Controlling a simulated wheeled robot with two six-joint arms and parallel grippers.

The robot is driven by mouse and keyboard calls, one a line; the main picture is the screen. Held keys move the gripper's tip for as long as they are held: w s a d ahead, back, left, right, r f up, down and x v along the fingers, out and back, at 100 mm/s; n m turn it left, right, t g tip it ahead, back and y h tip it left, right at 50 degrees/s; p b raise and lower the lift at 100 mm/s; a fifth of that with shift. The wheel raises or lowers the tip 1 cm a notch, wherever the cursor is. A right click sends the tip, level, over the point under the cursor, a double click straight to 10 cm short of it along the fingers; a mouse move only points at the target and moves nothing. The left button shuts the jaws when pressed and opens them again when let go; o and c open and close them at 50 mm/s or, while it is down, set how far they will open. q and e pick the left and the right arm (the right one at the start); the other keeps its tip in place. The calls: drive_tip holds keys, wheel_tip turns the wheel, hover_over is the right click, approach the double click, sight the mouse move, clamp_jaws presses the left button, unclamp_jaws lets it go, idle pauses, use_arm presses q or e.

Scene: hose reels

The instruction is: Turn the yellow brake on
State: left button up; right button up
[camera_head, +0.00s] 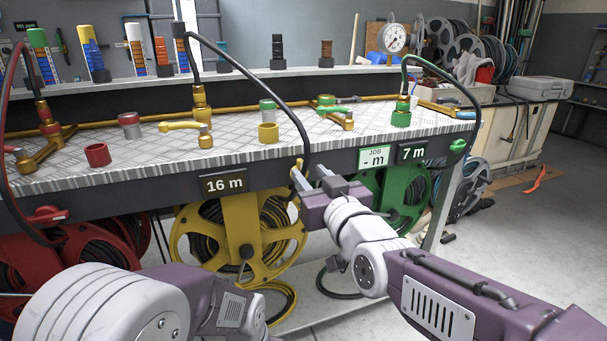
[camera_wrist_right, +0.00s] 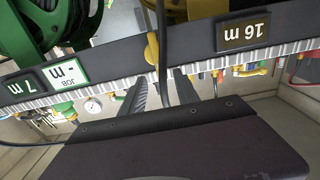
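The yellow brake (camera_head: 298,166) is a small lever on the dark front rail of the bench, right of the 16 m sign. It also shows in the right wrist view (camera_wrist_right: 152,48), where it stands across the rail. My right gripper (camera_head: 309,176) is just in front of it, fingers apart and empty. In the right wrist view the fingers (camera_wrist_right: 161,88) point toward the rail, with the brake ahead of the gap; I see no contact. The yellow hose reel (camera_head: 240,225) hangs below the bench.
A black hose (camera_head: 258,82) arches over the bench and drops close beside the brake and the right fingers. The red brake (camera_head: 47,215) and green brake (camera_head: 457,146) sit farther along the rail.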

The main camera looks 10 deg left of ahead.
sight(301, 166)
drive_tip(key=x, duration=0.5)
drive_tip(key=shift+b, duration=0.4)
drive_tip(key=shift+s, duration=0.1)
clamp_jaws()
drive_tip(key=shift+f, duration=0.15)
